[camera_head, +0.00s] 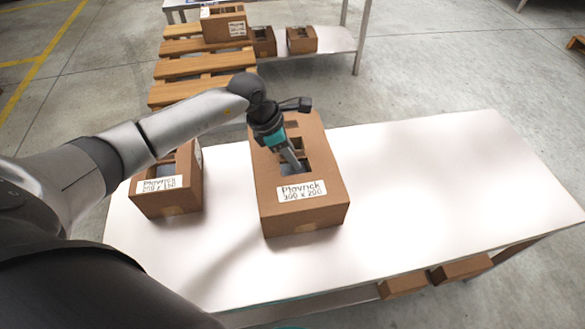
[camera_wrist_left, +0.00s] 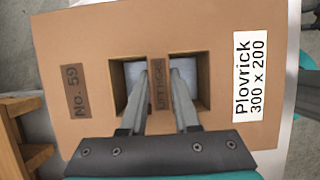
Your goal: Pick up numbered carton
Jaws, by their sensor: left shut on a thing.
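A large brown carton (camera_head: 298,215) is on the white table, with a white label reading "Plovrick 300 x 200". In the left wrist view its top (camera_wrist_left: 75,45) is marked "No. 59", and two square openings flank a central strip (camera_wrist_left: 157,85). My left gripper (camera_head: 295,160) reaches down into the top of the carton. In the left wrist view its fingers (camera_wrist_left: 158,80) go into the two openings, one on each side of the strip, and are shut on it. The carton looks upright; I see no clear gap beneath it. My right gripper is not in view.
A smaller labelled carton (camera_head: 182,195) stands left of the large one, under my left arm. The table (camera_head: 450,180) is clear on the right. Behind are a wooden pallet (camera_head: 190,65) bearing a carton (camera_head: 224,25), and a shelf with small cartons (camera_head: 302,40). More cartons (camera_head: 462,268) are under the table.

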